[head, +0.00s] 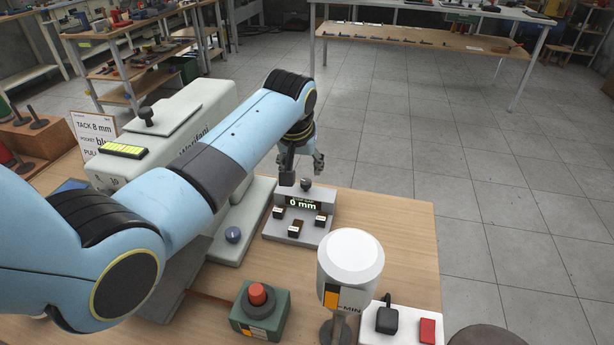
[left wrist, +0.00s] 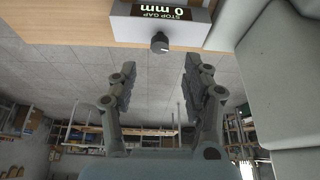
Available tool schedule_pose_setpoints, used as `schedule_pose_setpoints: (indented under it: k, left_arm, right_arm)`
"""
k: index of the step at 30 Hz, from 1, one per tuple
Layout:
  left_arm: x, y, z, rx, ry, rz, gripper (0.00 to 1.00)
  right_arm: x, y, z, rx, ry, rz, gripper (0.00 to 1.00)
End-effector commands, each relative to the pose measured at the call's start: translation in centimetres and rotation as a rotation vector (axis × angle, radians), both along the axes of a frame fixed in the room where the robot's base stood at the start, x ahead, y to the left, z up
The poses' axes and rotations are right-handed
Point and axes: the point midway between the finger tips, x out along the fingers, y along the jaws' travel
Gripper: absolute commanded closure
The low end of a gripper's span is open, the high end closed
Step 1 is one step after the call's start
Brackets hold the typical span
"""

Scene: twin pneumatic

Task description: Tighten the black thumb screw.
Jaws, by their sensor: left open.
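A small dark knob (head: 306,184) stands at the back of the grey box with the "0 mm" display (head: 270,228). It also shows in the left wrist view (left wrist: 160,43), with a pale mark on it. Another dark knob (head: 147,116) sits on top of the pale machine; I cannot tell which is the black thumb screw. My left gripper (head: 303,168) is open above the back of the display box. In the left wrist view its fingers (left wrist: 160,70) are apart with nothing between them, and the display box knob lies just beyond the tips. My right gripper is not in view.
The pale machine (head: 116,168) stands left of the box, partly behind my left arm. A green box with a red button (head: 257,294), a white-topped cylinder (head: 350,262) and a white switch plate (head: 406,318) stand in front. The wooden table (head: 400,230) is clear at right.

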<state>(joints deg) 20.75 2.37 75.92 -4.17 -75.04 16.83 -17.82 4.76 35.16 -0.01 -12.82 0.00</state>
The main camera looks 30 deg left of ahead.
Motion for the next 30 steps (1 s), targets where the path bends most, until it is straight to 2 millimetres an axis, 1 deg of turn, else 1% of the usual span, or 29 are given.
schedule_pose_setpoints:
  k: [1,3,9,12,15,23,30]
  left_arm:
    - [0.4,0.1,-1.2,0.000,0.004,0.000,0.51]
    - [0.9,0.3,-2.4,0.000,0.002,0.000,0.51]
    - [2.1,0.6,-5.2,0.000,0.001,0.000,0.51]
    - [2.4,0.7,-5.9,0.000,0.000,0.000,0.51]
    - [2.5,0.8,-6.3,0.000,0.000,0.000,0.51]
    - [2.5,0.8,-6.3,0.000,-0.001,0.000,0.51]
    - [2.5,0.8,-6.3,0.000,-0.001,0.000,0.82]
  right_arm:
    - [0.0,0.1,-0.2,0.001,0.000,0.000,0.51]
    - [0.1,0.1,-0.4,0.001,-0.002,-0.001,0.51]
    - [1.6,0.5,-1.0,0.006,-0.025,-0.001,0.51]
    - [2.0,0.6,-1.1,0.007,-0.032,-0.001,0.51]
    - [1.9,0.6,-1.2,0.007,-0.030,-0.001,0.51]
    - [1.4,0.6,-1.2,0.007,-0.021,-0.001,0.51]
    - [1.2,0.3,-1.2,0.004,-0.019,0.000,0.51]
